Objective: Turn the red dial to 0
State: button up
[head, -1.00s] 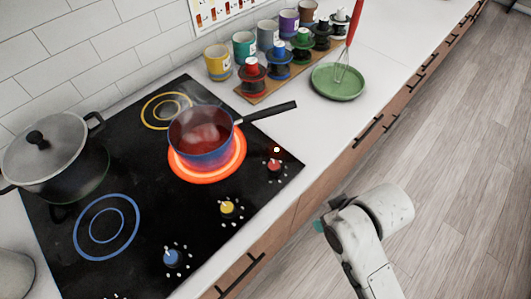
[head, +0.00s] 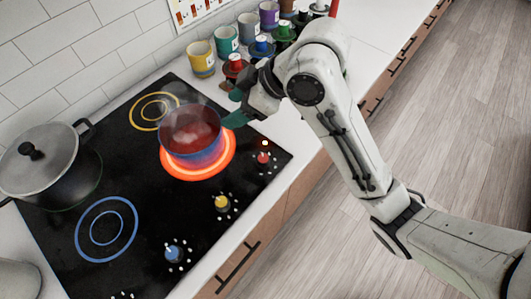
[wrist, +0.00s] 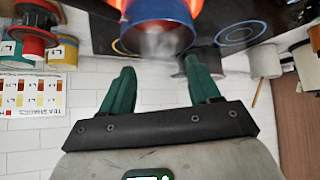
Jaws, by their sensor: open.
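The red dial (head: 263,157) sits at the right edge of the black cooktop (head: 141,247) in the head view, with a small lit light just above it. Its pointer is too small to read. The burner ring (head: 173,172) near it glows orange-red under a blue pot (head: 190,131) with red contents. My gripper (head: 237,107) has green fingers and is above the pot's right side, up and left of the red dial. In the wrist view my gripper (wrist: 160,66) is open and empty, its fingers near the blue pot (wrist: 157,28). The red dial is not visible there.
A yellow dial (head: 222,203) and a blue dial (head: 173,252) lie toward the front. A lidded pot (head: 45,165) stands at left. Mugs, including a yellow one (head: 201,58), and colored spools (head: 262,45) stand behind my arm. A white tiled wall (head: 60,60) is behind.

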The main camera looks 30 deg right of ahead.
aim_at(264, 158)
jog(key=s+d+f+n+g+h, duration=0.2)
jog(key=s+d+f+n+g, duration=0.15)
jog(key=s+d+f, duration=0.35)
jog(key=shift+g, duration=0.45)
jog(key=x, duration=0.3)
jog(key=p+x, duration=0.1)
jog(key=x, duration=0.2)
jog(key=w+x, duration=0.1)
jog(key=x, duration=0.2)
jog(key=shift+f, duration=0.35)
jog(key=shift+c, duration=0.4)
jog(key=c, duration=1)
jog(key=shift+o, duration=0.2)
jog(key=shift+w, duration=0.1)
